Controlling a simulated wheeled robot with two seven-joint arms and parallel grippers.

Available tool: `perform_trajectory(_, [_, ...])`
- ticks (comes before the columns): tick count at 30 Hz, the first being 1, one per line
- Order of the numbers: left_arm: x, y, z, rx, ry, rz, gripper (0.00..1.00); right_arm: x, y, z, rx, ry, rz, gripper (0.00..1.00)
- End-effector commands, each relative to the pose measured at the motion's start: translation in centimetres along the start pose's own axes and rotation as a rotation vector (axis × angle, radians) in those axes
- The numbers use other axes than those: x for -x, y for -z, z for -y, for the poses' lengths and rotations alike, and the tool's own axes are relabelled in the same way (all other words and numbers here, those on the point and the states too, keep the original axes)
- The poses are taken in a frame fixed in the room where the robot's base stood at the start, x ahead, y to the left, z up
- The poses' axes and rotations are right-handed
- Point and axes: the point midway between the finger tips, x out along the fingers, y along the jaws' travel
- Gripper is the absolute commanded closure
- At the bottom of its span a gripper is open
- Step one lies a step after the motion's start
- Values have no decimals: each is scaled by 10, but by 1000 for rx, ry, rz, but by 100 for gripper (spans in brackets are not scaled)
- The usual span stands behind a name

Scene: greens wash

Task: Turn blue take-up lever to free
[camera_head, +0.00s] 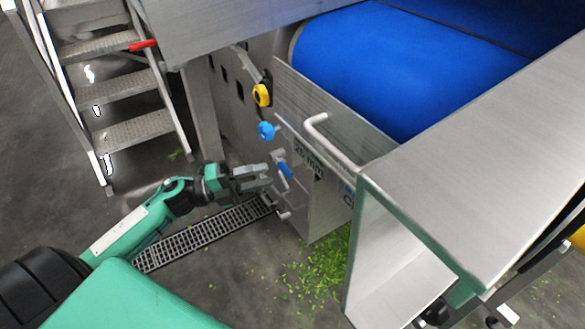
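A small lever with a blue grip (285,170) sits on a metal bracket on the steel side panel of the machine. Its grip slants down to the right. My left gripper (269,176) comes in from the left, just left of the lever. Its two grey fingers are apart with a gap between them, and nothing shows in the gap. The fingertips look close to the lever, but I cannot tell whether they touch it. My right gripper is not in view.
A round blue knob (266,131) and a yellow knob (262,95) sit above the lever. A bent white handle (330,145) juts out to the right. Metal steps (125,90) stand at left. A floor grate (205,238) and green scraps (322,265) lie below.

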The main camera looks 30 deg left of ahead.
Motion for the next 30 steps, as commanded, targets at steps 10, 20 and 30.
perform_trajectory(10, [-56, 0, 1, -2, 2, -1, 63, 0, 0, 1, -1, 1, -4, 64])
perform_trajectory(20, [-80, 0, 0, 2, 0, 2, 63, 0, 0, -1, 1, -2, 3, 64])
perform_trajectory(30, [-81, 0, 0, 2, -1, 2, 75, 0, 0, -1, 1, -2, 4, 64])
